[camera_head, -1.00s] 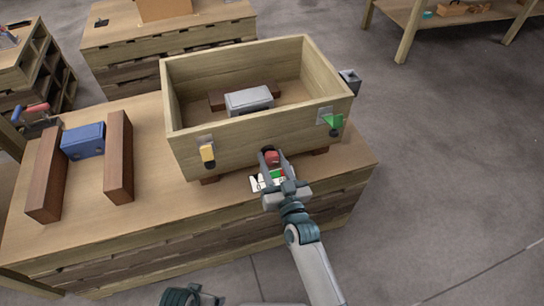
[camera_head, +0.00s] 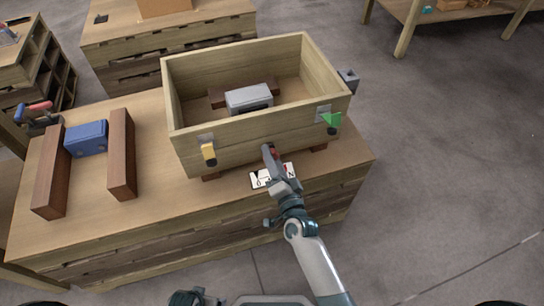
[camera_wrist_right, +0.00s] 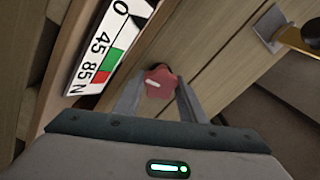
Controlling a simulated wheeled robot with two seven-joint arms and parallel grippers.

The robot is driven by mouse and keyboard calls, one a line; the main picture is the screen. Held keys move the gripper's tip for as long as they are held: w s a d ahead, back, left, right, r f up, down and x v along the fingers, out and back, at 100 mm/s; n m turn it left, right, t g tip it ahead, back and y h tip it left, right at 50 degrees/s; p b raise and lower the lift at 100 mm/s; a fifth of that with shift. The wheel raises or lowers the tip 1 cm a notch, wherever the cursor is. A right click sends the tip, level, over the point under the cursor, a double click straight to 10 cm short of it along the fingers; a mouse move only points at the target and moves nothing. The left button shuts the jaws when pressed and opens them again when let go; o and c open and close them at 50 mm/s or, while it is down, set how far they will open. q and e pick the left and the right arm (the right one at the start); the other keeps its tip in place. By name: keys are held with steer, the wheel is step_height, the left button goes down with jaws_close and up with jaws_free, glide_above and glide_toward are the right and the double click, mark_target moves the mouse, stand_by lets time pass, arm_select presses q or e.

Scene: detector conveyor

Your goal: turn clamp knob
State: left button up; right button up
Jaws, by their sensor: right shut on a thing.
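A red clamp knob (camera_head: 276,153) sits on the front wall of the wooden box, mostly hidden by my gripper. The right wrist view shows it clearly as a red lobed knob (camera_wrist_right: 159,83) with a pale mark. My right gripper (camera_head: 270,151) is shut on the knob, one finger on each side of it. A white scale plate (camera_head: 261,179) with a green and a red patch lies just below the knob. The right wrist view shows the plate (camera_wrist_right: 104,45) with numbers and the letter N.
The wooden box (camera_head: 240,148) holds a grey block (camera_head: 249,98). A yellow latch (camera_head: 208,153) and a green one (camera_head: 332,121) are on its front. A blue block (camera_head: 86,138) stands between two brown rails (camera_head: 121,155) at the left. The floor at right is clear.

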steer(key=shift+m, duration=0.5)
steer(key=o, duration=1.1)
steer(key=shift+c, duration=0.2)
